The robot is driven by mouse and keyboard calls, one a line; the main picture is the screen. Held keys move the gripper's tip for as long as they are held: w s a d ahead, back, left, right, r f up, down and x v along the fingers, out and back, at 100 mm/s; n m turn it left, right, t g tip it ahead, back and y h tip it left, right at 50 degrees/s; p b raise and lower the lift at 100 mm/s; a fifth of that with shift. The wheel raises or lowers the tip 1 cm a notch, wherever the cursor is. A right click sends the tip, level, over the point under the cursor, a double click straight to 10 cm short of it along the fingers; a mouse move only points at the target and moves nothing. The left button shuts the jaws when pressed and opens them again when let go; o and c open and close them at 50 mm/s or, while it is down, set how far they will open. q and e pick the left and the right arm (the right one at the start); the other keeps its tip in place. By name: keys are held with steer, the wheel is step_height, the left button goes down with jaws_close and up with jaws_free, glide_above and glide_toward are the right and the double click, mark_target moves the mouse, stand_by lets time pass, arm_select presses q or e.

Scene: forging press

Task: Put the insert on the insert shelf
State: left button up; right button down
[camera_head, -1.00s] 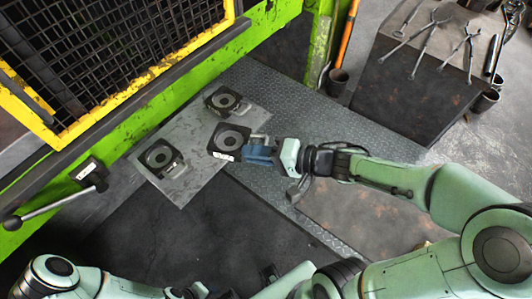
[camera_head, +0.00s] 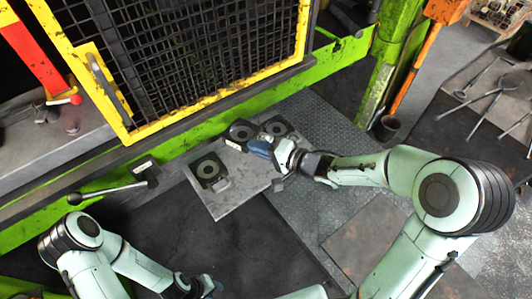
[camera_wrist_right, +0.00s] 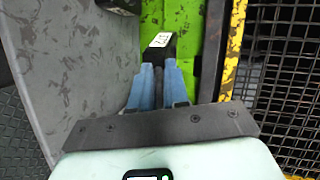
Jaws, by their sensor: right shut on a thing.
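My right gripper (camera_head: 262,148) is shut on a dark insert (camera_head: 239,133) with a round ring and a white label. The insert's labelled end also shows between the blue fingers (camera_wrist_right: 160,88) in the right wrist view. It is at the far edge of the grey plate, the insert shelf (camera_head: 233,203), close to the green beam; I cannot tell whether it touches the plate. Two similar inserts lie on the plate, one nearer (camera_head: 208,171) and one to the right (camera_head: 277,127).
The green press beam (camera_head: 335,62) and yellow-framed mesh guard (camera_head: 215,100) stand right behind the plate. A lever with a black knob (camera_head: 75,198) sticks out at left. A dark cup (camera_head: 387,128) and tongs (camera_head: 490,95) are at right. The dark floor in front is clear.

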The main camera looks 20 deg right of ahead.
mark_target(260, 169)
steer(key=shift+f, duration=0.65)
steer(key=shift+s+f, duration=0.3)
steer(key=shift+f, duration=0.2)
step_height(260, 169, down, 4)
steer(key=shift+w+r+b, duration=0.15)
steer(key=shift+r+b, duration=0.05)
steer(key=shift+b, duration=0.5)
arm_select(q)
steer(key=shift+s+f, duration=1.05)
steer(key=shift+s, duration=0.1)
arm_select(e)
steer(key=shift+w+f, duration=0.1)
steer(key=shift+w, duration=0.05)
steer(key=c, duration=1.4)
jaws_free()
steer(key=shift+f, duration=0.25)
